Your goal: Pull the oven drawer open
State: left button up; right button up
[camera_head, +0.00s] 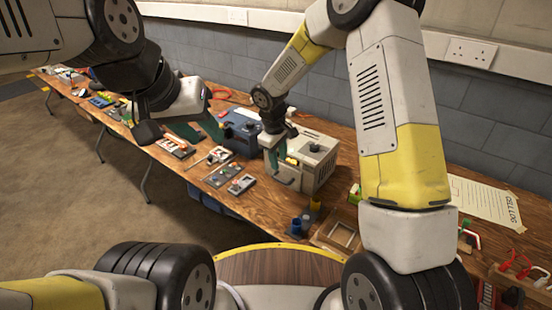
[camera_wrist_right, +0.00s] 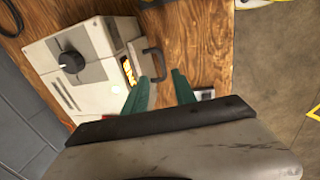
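The oven is a cream box (camera_head: 318,158) on the wooden table, with a dark dial on it; it also shows in the right wrist view (camera_wrist_right: 85,65). Its front carries a dark U-shaped handle (camera_wrist_right: 153,65), and a narrow slot beside it shows something yellow (camera_wrist_right: 129,70). How far the drawer stands out is unclear. My right gripper (camera_wrist_right: 163,78) is open, its two green fingers apart, with the handle just beyond and between the tips. I see no clear contact. My left gripper (camera_head: 203,128) hangs left of the oven, its green fingers seemingly apart and empty.
A dark blue box (camera_head: 243,132) stands directly left of the oven. Small modules (camera_head: 230,174) lie on the table in front of it. Blue cylinders (camera_head: 303,222) and a wooden frame (camera_head: 340,235) sit nearer me. A brick wall closes the back.

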aim_at(279, 180)
jog(key=f, duration=0.3)
jog(key=w+f, duration=0.1)
jog(key=f, duration=0.4)
jog(key=shift+w+f, duration=0.2)
jog(key=shift+f, duration=0.2)
jog(key=shift+c, duration=0.2)
grip_shut()
dwell(0.9)
